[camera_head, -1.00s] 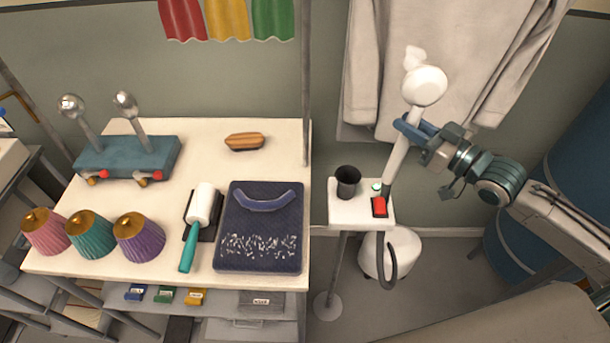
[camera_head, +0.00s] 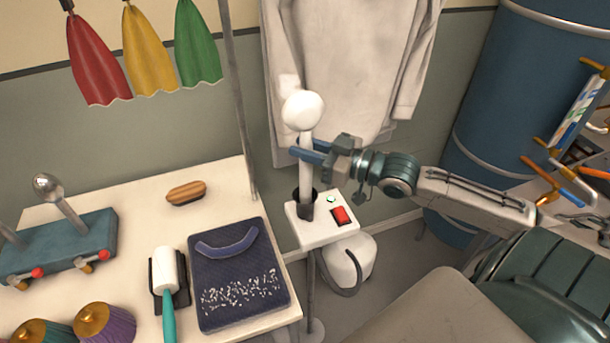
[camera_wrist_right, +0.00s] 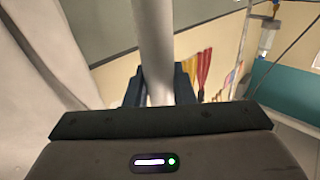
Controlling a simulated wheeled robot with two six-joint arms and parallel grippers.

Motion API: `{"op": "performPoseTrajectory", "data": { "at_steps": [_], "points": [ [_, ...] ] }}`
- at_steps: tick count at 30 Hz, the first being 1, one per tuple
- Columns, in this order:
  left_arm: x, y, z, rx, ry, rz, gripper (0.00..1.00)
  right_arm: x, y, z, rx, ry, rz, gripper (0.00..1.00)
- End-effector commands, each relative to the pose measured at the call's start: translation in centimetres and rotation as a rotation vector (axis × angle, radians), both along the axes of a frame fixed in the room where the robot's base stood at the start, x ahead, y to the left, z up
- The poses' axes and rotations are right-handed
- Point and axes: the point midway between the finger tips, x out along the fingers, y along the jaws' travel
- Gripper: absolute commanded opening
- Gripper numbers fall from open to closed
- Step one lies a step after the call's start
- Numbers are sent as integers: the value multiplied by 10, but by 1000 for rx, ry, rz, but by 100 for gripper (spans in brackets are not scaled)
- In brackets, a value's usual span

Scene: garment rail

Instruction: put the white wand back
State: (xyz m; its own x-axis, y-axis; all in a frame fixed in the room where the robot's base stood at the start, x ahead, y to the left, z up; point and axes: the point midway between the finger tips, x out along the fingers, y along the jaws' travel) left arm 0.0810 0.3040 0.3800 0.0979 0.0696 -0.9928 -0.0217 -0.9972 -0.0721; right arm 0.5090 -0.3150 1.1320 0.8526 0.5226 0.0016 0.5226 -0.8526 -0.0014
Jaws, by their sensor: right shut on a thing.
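The white wand (camera_head: 303,112) has a round head and stands nearly upright in the head view. My right gripper (camera_head: 303,154) is shut on its shaft, below the head. The right wrist view shows the shaft (camera_wrist_right: 155,50) between the fingers (camera_wrist_right: 158,88). The wand's lower end is at the black cup (camera_head: 305,200) on the small white stand (camera_head: 318,232). It appears to be inside the cup, but the cup wall hides the tip and I cannot tell how deep it sits. My left gripper is not in view.
A red switch (camera_head: 340,215) and a small green button (camera_head: 331,199) are beside the cup. A grey-white garment (camera_head: 345,60) hangs behind the wand.

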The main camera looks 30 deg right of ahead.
Motion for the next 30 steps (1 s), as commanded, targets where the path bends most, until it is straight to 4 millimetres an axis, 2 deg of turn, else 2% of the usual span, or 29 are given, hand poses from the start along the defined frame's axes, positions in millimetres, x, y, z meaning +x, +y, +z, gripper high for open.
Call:
{"op": "performPoseTrajectory", "data": {
  "at_steps": [12, 26, 27, 30],
  "points": [
    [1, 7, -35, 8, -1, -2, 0, 0, 0, -40, 3, -1, 0, 0],
    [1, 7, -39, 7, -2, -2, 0, 0, 0, -44, 1, -2, 1, 0],
    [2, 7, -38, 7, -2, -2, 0, 0, 0, -44, 1, 1, 0, 26],
    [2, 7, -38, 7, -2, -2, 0, 0, 0, -43, 1, 1, 0, 44]
  ]
}}
